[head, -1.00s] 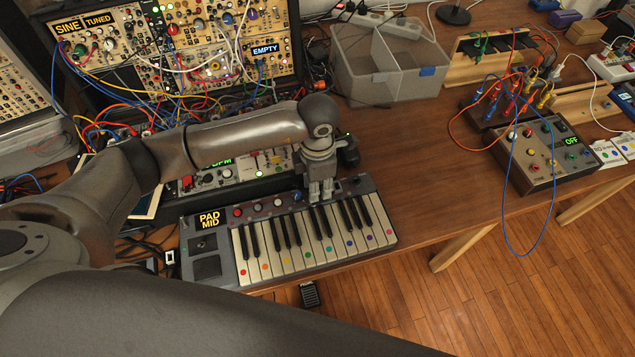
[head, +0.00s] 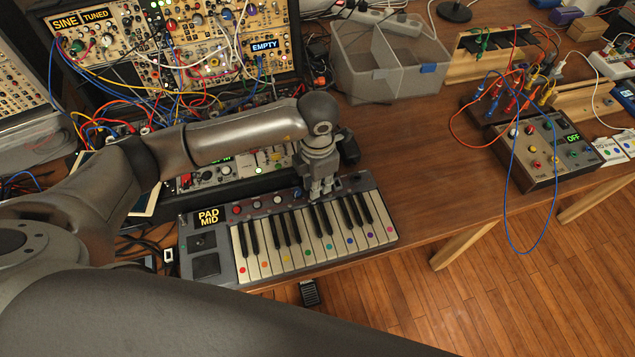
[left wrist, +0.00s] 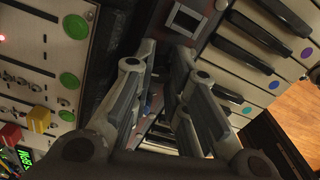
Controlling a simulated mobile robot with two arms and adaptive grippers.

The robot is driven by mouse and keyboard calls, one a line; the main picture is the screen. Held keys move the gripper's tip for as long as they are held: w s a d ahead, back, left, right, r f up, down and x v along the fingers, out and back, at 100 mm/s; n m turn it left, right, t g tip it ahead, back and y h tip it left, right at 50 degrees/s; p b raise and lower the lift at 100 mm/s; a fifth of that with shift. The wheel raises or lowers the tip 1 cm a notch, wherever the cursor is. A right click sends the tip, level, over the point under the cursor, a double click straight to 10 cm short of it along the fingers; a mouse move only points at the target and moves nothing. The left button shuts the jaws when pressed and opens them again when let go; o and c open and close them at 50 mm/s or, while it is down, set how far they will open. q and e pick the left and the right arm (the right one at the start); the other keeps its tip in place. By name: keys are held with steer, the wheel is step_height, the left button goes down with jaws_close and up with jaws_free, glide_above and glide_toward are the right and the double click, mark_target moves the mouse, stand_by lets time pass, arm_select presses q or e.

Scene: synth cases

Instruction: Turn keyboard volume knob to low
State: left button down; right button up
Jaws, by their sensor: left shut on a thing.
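The keyboard (head: 206,244) lies at the table's front edge in the head view, with a display label reading "PAD MID" (head: 209,217). Several small knobs, one red (head: 237,210) and one blue (head: 297,196), run along its top panel. My left gripper (head: 319,194) points down at this panel, right of the blue knob, and is shut on the keyboard volume knob, which its fingers hide. In the left wrist view the gripper's fingers (left wrist: 165,115) reach down beside the black keys (left wrist: 240,55). My right gripper is not in view.
A synth rack (head: 205,70) with many patch cables stands behind my left arm. A grey divided bin (head: 375,75) sits behind the keyboard. A box reading "OFF" (head: 545,165) is at the right, with a hanging blue cable. The table between is clear.

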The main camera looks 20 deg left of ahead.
arm_select(q)
steer(key=shift+r+n, duration=0.1)
steer(key=shift+n, duration=1)
steer(key=c, duration=1.7)
jaws_free()
steer(key=shift+o, duration=0.2)
step_height(320, 180, up, 12)
